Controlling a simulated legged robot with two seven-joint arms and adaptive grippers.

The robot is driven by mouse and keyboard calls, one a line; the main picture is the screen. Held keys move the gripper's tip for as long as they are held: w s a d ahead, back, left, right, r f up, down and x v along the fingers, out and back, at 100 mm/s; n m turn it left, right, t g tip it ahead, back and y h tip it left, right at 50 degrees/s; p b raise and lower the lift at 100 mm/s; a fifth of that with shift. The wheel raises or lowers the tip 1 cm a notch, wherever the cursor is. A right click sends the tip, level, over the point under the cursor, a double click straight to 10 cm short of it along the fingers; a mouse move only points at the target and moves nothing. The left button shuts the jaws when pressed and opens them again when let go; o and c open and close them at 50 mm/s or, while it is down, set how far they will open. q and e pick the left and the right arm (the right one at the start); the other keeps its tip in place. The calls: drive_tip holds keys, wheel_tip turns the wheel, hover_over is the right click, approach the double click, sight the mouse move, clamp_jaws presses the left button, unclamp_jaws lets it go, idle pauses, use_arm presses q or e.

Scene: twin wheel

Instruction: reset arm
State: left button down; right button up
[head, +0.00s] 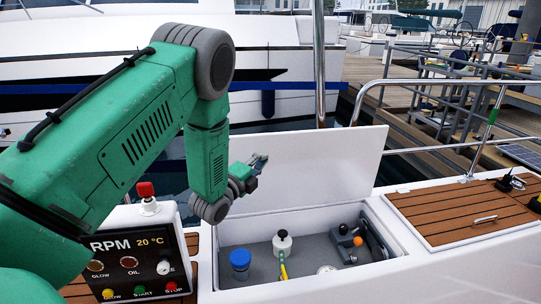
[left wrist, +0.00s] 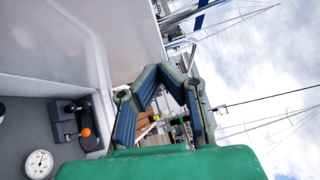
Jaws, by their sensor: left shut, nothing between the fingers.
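My green left arm reaches in from the left in the head view. Its gripper (head: 258,162) is in the air in front of the raised white hatch lid (head: 310,168), above the open compartment, and holds nothing. In the left wrist view the fingers (left wrist: 164,72) come together at their tips with nothing between them. My right gripper is in neither view.
The open compartment holds a blue-capped part (head: 240,259), a white-and-black knob (head: 282,241) and a lever with an orange ball (head: 357,241). An RPM panel (head: 138,262) stands at left. A wooden-slatted hatch (head: 455,212) and steel rails are at right.

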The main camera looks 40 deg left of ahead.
use_arm(q)
drive_tip(key=s+d+f+n+g, duration=0.4)
drive_tip(key=s+d+f, duration=0.15)
drive_tip(key=f, duration=0.35)
drive_tip(key=s+d+f+n+g, duration=0.4)
drive_tip(key=s+d+f+n, duration=0.15)
drive_tip(key=f, duration=0.35)
drive_tip(key=s+d+f+n+g, duration=0.2)
drive_tip(key=s+d+f+g, duration=0.1)
drive_tip(key=s, duration=0.6)
drive_tip(key=s+d+f+n+g, duration=0.2)
drive_tip(key=s+d+n+g, duration=0.1)
drive_tip(key=s, duration=0.6)
drive_tip(key=s+d+f+n+g+h, duration=0.1)
drive_tip(key=s+d+f+n+g, duration=0.2)
drive_tip(key=s, duration=0.6)
drive_tip(key=shift+s+d+f+g, duration=0.15)
drive_tip(key=shift+d+f+g, duration=0.2)
drive_tip(key=shift+g, duration=0.45)
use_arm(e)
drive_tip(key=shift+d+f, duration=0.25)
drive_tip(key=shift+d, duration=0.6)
